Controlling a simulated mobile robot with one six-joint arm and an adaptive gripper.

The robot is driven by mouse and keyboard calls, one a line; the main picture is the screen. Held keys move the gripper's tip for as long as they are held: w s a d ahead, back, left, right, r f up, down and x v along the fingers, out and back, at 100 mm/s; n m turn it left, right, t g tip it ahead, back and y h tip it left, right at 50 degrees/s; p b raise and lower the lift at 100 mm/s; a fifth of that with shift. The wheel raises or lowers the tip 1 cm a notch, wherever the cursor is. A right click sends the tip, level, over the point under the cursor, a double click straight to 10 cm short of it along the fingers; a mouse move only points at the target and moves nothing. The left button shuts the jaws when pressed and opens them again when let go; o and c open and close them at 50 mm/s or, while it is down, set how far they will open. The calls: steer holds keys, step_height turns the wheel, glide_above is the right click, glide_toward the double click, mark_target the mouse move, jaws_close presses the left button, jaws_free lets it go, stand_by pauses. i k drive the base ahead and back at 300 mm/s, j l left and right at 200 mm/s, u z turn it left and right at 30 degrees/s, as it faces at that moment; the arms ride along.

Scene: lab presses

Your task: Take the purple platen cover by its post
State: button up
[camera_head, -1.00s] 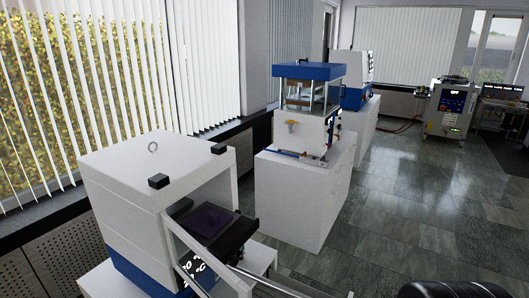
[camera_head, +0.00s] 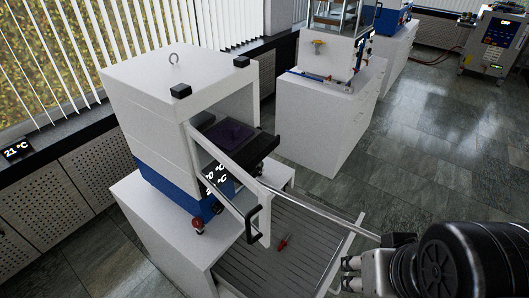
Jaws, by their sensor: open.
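The purple platen cover (camera_head: 231,134) lies flat on a dark platen (camera_head: 257,149) that sticks out of the open front of the white and blue press (camera_head: 150,105). Its post cannot be made out in this view. My gripper (camera_head: 350,273) is at the lower right, in front of and well apart from the press. Its fingers are open, small in view, and I see nothing between them.
A long grey rod (camera_head: 320,213) runs from the press towards my arm. A small red item (camera_head: 283,241) lies on the grooved grey surface (camera_head: 270,262). Another press (camera_head: 340,45) stands behind.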

mark_target(229, 134)
steer(key=i+j, duration=0.1)
steer(key=j, duration=0.25)
steer(key=i+j+z, duration=0.15)
steer(key=j, duration=0.15)
steer(key=i+j, duration=0.1)
steer(key=j, duration=0.25)
steer(key=i+j+z, duration=0.1)
steer(key=j, duration=0.25)
